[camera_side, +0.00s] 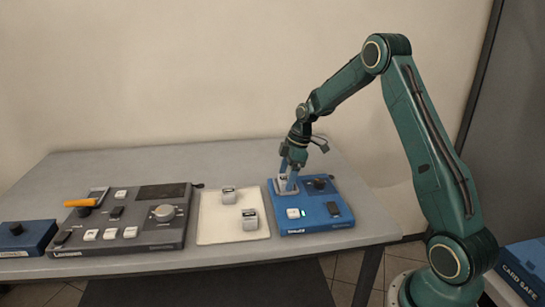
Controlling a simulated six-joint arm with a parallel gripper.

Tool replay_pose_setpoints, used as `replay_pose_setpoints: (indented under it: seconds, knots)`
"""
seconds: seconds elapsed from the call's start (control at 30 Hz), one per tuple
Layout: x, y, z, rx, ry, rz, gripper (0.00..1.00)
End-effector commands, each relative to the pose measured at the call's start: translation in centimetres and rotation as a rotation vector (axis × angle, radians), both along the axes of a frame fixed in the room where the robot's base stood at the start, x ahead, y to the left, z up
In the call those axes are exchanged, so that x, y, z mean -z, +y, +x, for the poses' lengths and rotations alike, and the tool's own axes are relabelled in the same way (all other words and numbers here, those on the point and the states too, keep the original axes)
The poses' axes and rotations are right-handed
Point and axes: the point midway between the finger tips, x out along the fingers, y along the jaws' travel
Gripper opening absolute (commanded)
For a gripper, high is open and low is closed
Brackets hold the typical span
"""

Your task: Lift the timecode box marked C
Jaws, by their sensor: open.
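Two small grey-white boxes with dark tops, a rear one (228,194) and a front one (249,219), sit apart on a pale square mat (212,226). A third small light box (283,178) shows between the fingers of my gripper (286,187), at the back left of the blue console (312,216). My gripper points down there with its jaws open, one finger on either side of that box. The fingers partly hide it. The markings on the boxes are too small to read, so I cannot tell which is C.
A dark grey console (122,219) with white keys, a knob and an orange-handled lever stands left of the mat. A smaller blue unit (27,238) is at the far left. The grey table (200,162) is clear behind them. A blue case (524,268) stands at the lower right.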

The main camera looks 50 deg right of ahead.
Motion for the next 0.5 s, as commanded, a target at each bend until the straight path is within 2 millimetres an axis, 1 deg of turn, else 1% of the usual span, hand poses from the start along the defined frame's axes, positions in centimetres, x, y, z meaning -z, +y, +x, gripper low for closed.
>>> replay_pose_setpoints:
  seconds: [0.5]
  knots:
    - [0.1,0.01,0.01,0.0,0.0,0.0,0.78]
